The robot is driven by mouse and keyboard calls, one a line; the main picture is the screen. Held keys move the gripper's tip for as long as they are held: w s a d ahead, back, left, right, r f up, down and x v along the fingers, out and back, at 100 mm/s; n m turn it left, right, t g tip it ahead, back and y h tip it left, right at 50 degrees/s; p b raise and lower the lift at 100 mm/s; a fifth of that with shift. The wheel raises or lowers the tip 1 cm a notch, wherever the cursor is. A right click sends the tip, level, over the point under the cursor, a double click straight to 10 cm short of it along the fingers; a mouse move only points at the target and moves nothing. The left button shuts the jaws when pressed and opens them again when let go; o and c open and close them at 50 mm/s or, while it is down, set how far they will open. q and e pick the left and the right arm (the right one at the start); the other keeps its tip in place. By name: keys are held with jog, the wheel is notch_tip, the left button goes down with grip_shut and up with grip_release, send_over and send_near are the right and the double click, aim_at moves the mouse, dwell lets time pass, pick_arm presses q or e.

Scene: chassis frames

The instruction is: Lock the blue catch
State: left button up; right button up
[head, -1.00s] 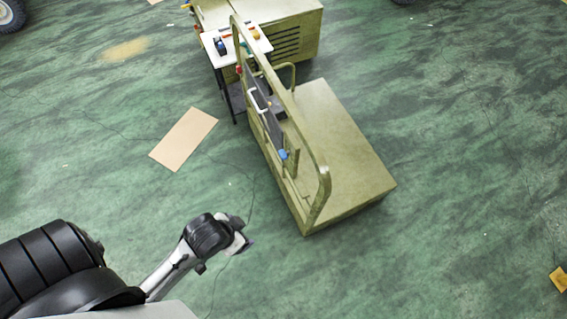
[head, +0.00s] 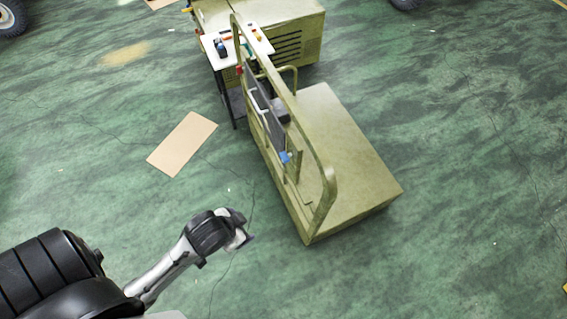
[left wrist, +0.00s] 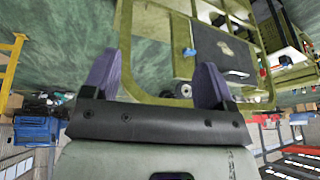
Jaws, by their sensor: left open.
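The blue catch (head: 285,157) is a small blue piece low on the near side of an olive chassis frame (head: 325,190), beside a dark panel (head: 266,118). In the left wrist view a small blue spot (left wrist: 189,52), likely the same catch, shows on the frame beyond the fingers. My left gripper (head: 246,238) is to the lower left of the frame, apart from it and empty. In the left wrist view its two purple fingers (left wrist: 155,80) stand wide apart. My right gripper is not in view.
A white-topped table (head: 236,47) with small items stands at the frame's far end, in front of an olive cabinet (head: 292,35). A tan sheet (head: 182,144) lies on the green floor. The floor between my left gripper and the frame is clear.

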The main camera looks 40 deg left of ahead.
pick_arm(q)
jog(key=w+a+f+m+y+b, duration=0.1)
jog(key=w+a+f+b, duration=0.25)
jog(key=f+b, duration=0.3)
jog(key=w+a+f+m+y+b, duration=0.1)
jog(key=w+a+f+b, duration=0.1)
jog(key=a+f+b, duration=0.35)
jog(key=w+a+f+m+y+b, duration=0.1)
jog(key=w+a+f+b, duration=0.15)
jog(key=f+b, duration=0.55)
jog(key=w+a+f+m+t+b, duration=0.2)
jog(key=w+a+f+b, duration=0.4)
jog(key=a+f, duration=0.3)
jog(key=n+t+h, duration=0.2)
jog(key=t+h, duration=0.8)
jog(key=h, duration=0.1)
send_near(284, 156)
jog(key=b+x, duration=0.3)
jog(key=x, duration=0.7)
jog(key=shift+s+f, duration=0.1)
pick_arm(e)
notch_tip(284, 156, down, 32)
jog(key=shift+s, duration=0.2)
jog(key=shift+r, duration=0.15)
